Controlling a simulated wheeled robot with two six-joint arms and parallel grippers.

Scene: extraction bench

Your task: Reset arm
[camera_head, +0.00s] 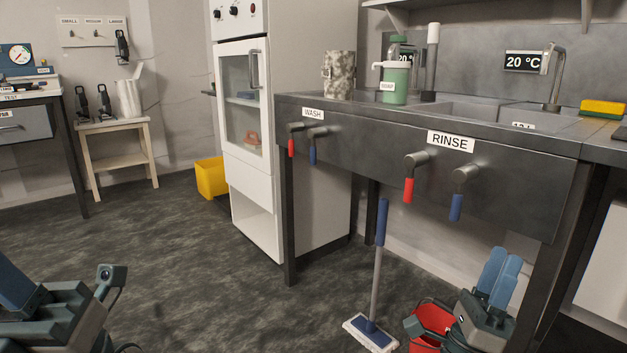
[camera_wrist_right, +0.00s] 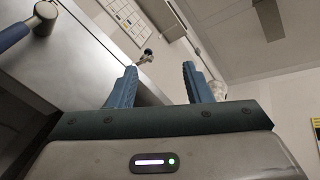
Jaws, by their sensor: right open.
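My right gripper (camera_head: 505,258) is at the lower right of the head view, pointing up in front of the sink bench. Its two blue fingers also show in the right wrist view (camera_wrist_right: 159,68), spread apart with nothing between them. My left gripper (camera_head: 18,285) is at the lower left edge of the head view. Only part of it shows, with one blue finger area cut off by the frame, so its opening cannot be judged.
The sink bench (camera_head: 340,125) carries WASH and RINSE taps with red and blue handles. A mop (camera_head: 378,270) stands beside a red bucket (camera_head: 433,318) near my right gripper. A white cabinet (camera_head: 245,190), yellow bin (camera_head: 211,178) and stool (camera_head: 117,128) stand behind. The floor at centre left is clear.

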